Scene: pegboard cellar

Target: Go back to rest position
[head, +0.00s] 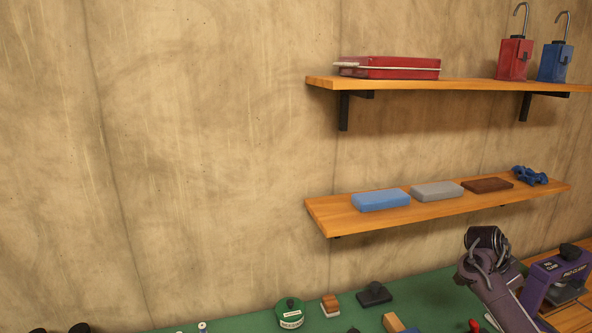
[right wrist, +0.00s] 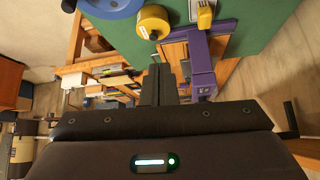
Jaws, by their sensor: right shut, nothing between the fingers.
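My right gripper (right wrist: 160,68) shows in the right wrist view, its two dark fingers together with nothing between them. It points toward the bench area, with a purple vise-like tool (right wrist: 202,72) just to the right of the fingers in that view. In the head view a purple-grey arm part (head: 498,285), which seems to be my right arm, rises at the lower right, left of the purple tool (head: 557,278). I cannot make out its fingertips there. My left gripper is not in view.
A lower shelf (head: 335,218) holds blue, grey and brown blocks. A green bench mat (head: 240,323) carries a green tin (head: 290,314) and small items. The wall at left is bare.

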